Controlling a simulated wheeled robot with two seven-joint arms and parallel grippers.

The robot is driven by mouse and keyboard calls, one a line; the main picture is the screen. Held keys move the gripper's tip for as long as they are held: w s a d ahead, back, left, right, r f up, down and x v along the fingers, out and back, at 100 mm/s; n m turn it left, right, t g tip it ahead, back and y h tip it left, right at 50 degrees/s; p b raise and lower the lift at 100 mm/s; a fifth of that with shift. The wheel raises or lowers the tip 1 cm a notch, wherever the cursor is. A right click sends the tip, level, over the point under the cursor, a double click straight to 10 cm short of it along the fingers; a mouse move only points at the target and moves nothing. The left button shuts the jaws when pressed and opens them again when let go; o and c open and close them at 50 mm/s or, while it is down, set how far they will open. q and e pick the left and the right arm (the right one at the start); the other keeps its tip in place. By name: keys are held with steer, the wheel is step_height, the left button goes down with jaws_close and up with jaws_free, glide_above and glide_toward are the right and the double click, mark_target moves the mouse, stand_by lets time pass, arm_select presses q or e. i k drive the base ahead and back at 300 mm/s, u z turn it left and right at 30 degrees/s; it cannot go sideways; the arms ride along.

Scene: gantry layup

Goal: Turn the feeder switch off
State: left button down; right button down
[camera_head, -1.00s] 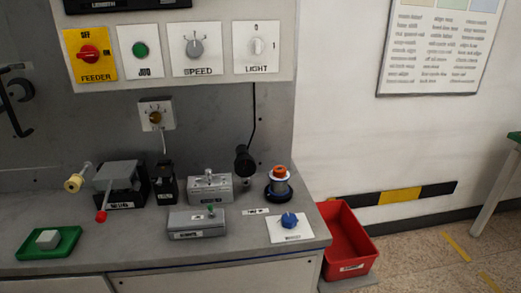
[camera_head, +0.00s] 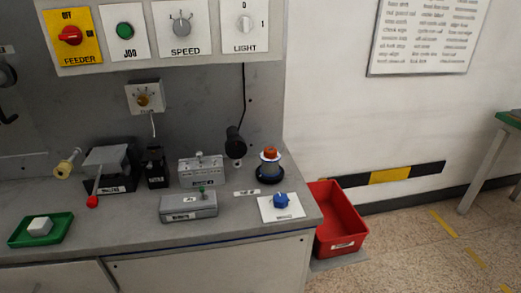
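The feeder switch (camera_head: 70,36) is a red rotary knob on a yellow plate marked FEEDER, at the upper left of the head view. The plate has OFF printed at its top left and a second mark, ON, to the right of the knob. The knob's handle appears to lie roughly sideways, toward the ON mark; its exact angle is hard to tell at this size. Neither of my grippers shows in the view, and nothing touches the switch.
Right of the feeder plate are a green JOG button (camera_head: 125,31), a SPEED knob (camera_head: 181,26) and a LIGHT switch (camera_head: 244,24). Below, the grey bench (camera_head: 110,222) carries several small devices and a green tray (camera_head: 41,241). A red bin (camera_head: 340,222) stands right of the bench.

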mark_target(73, 35)
steer(key=k, duration=0.5)
steer(key=u, duration=2.45)
steer(key=i, duration=1.65)
steer(key=z, duration=2.05)
